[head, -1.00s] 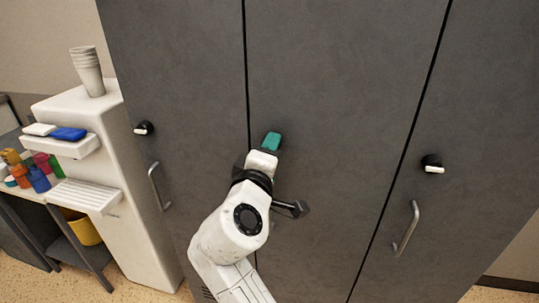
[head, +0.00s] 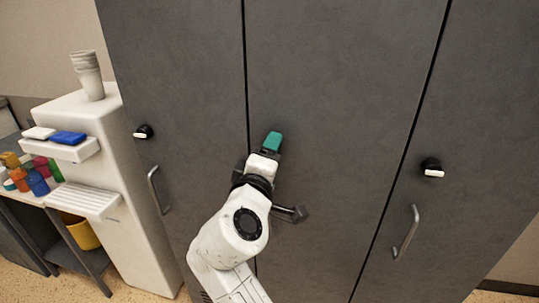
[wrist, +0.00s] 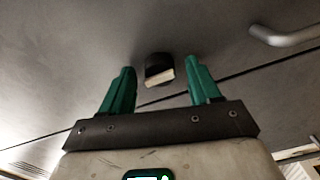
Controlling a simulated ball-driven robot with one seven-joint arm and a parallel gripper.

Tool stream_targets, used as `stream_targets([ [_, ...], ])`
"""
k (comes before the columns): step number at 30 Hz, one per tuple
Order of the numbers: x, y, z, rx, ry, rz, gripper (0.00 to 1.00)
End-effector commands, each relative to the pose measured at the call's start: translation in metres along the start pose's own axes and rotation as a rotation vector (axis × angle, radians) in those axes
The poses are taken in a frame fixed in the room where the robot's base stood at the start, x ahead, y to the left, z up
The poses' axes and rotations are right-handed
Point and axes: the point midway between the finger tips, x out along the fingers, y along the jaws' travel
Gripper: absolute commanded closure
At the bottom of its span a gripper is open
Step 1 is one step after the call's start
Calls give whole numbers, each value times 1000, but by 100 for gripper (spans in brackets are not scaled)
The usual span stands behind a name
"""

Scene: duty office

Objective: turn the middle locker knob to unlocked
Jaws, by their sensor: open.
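The middle locker door (head: 330,100) is a dark grey panel between two seams. Its knob (wrist: 158,66) is black with a pale bar and shows in the wrist view; the bar lies nearly level, slightly tilted. In the head view this knob is hidden behind my gripper (head: 273,141). My gripper's two green fingers (wrist: 160,80) are open in the wrist view, one on each side of the knob with gaps showing. The knob sits between the tips or just beyond them; I cannot tell the depth. No contact is visible.
A metal handle (wrist: 285,36) is at the upper right of the wrist view. The left locker knob (head: 144,132) and right locker knob (head: 432,168) have handles below them. A white dispenser (head: 120,190) with cups (head: 87,74) stands at left. The door face above my gripper is clear.

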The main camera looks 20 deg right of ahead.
Motion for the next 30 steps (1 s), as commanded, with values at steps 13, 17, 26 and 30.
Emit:
stream_targets([
  [13, -70, -1, -1, -1, 5, -1, 38],
  [17, -90, -1, 0, -1, 3, -2, 38],
  [26, -108, -1, 0, 0, 0, -1, 38],
  [30, -107, -1, 0, 0, 0, -1, 38],
])
